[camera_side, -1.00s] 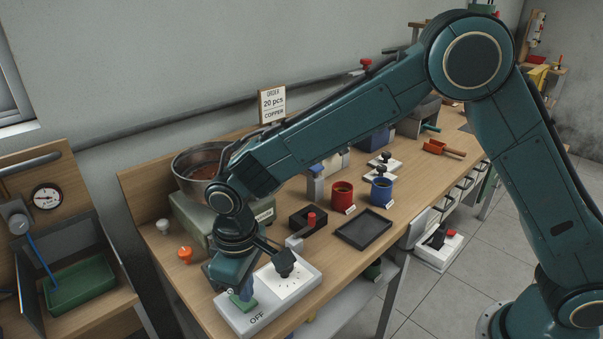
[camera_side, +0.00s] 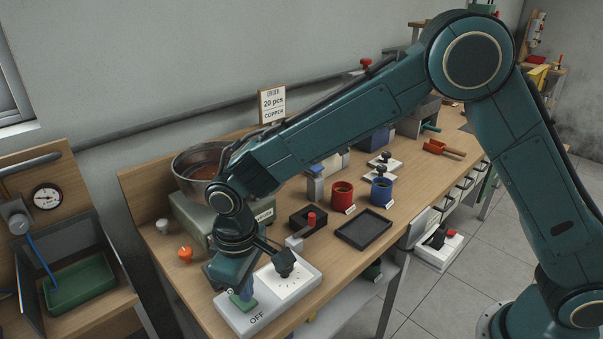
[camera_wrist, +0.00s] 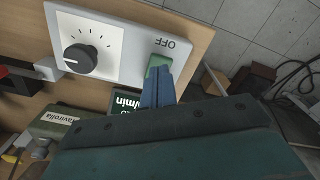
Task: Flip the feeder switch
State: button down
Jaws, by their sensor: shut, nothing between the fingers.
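The feeder's white control panel (camera_side: 312,281) lies at the near end of the bench. It bears a dial and, beside the word OFF, a green switch (camera_side: 242,304). In the wrist view the green switch (camera_wrist: 157,64) is partly covered by my gripper (camera_wrist: 158,76), whose blue fingers are shut and empty. The fingertips are at the switch and seem to touch it; exact contact is hard to tell. The black dial knob (camera_wrist: 79,57) stands on a white scale left of the switch. In the side view my gripper (camera_side: 243,294) points down at the switch.
A metal bowl (camera_side: 190,160) sits on a greenish feeder body behind my wrist. A red cup (camera_side: 342,195), a blue cup (camera_side: 381,191) and a black tray (camera_side: 364,229) stand further right. An orange knob (camera_side: 185,254) is on the bench left of my wrist.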

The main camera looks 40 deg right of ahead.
jog(key=shift+f, duration=1.05)
dwell(1.0)
jog(key=shift+r, duration=3.55)
